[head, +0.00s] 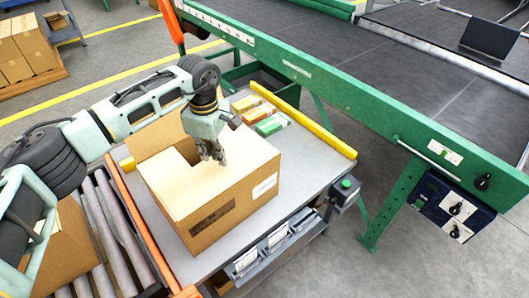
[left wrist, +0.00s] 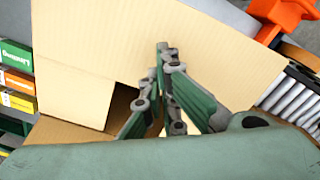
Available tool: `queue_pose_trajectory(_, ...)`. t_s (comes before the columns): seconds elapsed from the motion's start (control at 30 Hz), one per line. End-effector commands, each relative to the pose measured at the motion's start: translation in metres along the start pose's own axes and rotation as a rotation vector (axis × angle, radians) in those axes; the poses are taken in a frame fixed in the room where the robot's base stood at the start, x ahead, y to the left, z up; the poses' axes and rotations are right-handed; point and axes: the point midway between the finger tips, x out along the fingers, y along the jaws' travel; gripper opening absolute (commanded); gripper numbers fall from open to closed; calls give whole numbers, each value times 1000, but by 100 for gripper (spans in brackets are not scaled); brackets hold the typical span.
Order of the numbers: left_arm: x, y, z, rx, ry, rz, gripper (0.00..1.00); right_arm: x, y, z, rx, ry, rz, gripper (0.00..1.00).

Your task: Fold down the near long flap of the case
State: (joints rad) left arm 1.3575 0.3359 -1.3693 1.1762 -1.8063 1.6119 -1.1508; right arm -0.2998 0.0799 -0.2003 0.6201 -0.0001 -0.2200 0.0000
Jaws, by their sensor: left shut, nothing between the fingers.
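The case (head: 230,198) is an open-topped cardboard box on the grey table. Pale flaps (head: 178,190) lie roughly level across its top, with a dark gap between them. A flap at the far left (head: 152,138) stands up. My left gripper (head: 215,158) points down over the top of the case, with its fingers closed together and empty. In the left wrist view, its fingertips (left wrist: 168,55) are over a broad tan panel (left wrist: 100,35) of the case, beside a dark opening. I cannot tell whether they touch it. My right gripper is out of view.
Small green, orange and yellow cartons (head: 270,125) lie behind the case, near a yellow rail (head: 325,137). A green-framed conveyor (head: 350,90) runs behind the table. A roller conveyor (head: 108,235) with another carton (head: 70,245) is at the left.

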Motion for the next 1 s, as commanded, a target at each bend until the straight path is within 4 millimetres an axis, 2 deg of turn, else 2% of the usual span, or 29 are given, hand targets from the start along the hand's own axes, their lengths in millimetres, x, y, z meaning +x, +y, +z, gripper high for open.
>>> queue_pose_trajectory(0.1, -18, 0, 0, 0, 0, 2, 0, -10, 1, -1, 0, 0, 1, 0)
queue_pose_trajectory(0.6, -78, 0, 0, 0, 0, 2, 0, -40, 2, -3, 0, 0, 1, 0)
queue_pose_trajectory(1.0, -82, 0, 0, -1, 0, 0, 0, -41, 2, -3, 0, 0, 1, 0)
